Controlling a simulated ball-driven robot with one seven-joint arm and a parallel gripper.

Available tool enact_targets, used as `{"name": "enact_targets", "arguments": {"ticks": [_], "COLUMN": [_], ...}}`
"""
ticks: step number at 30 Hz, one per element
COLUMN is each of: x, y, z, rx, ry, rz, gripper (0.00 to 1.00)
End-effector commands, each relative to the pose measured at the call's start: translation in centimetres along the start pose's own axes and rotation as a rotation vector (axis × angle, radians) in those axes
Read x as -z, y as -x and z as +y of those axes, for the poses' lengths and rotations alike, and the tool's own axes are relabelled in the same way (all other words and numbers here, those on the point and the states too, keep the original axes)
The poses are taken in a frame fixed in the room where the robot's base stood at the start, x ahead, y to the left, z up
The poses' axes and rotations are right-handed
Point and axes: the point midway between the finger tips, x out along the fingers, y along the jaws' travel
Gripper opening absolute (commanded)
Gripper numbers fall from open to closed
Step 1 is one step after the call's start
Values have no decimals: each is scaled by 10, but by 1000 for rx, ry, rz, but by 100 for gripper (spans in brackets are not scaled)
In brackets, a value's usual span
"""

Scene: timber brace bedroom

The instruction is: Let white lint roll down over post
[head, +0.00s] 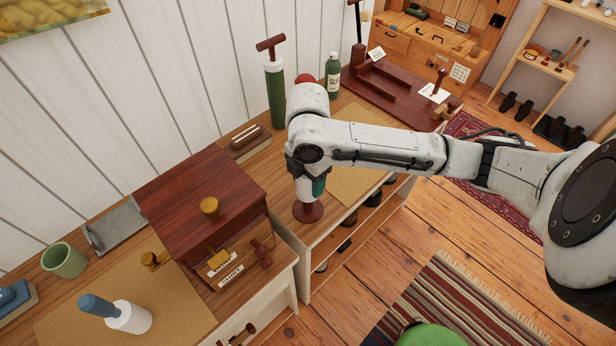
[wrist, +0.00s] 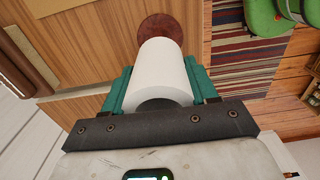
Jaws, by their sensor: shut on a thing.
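My gripper (head: 312,188) points down at the front edge of the wooden counter. In the wrist view its green fingers (wrist: 160,76) are shut on a white lint roll (wrist: 162,62), one finger on each side. The base also shows beyond the roll's far end in the wrist view (wrist: 160,27). I cannot tell whether the post's top is inside the roll.
A dark red wooden box (head: 190,190) with small drawers stands left of the gripper. A green cylinder with a red T-handle (head: 275,95) and a green bottle (head: 333,78) stand behind. A blue-handled lint roller (head: 128,317) lies at lower left. The counter's front edge is close.

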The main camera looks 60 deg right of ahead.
Motion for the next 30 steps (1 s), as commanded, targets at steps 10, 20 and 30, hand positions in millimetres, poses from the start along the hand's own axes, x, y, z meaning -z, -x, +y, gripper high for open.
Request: {"name": "enact_targets", "arguments": {"ticks": [10,20,30], "x": [0,0,0], "y": [-28,-52,-66], "z": [0,0,0], "rx": [0,1,0], "ry": [1,1,0], "rz": [1,0,0], "gripper": [27,27,27]}}
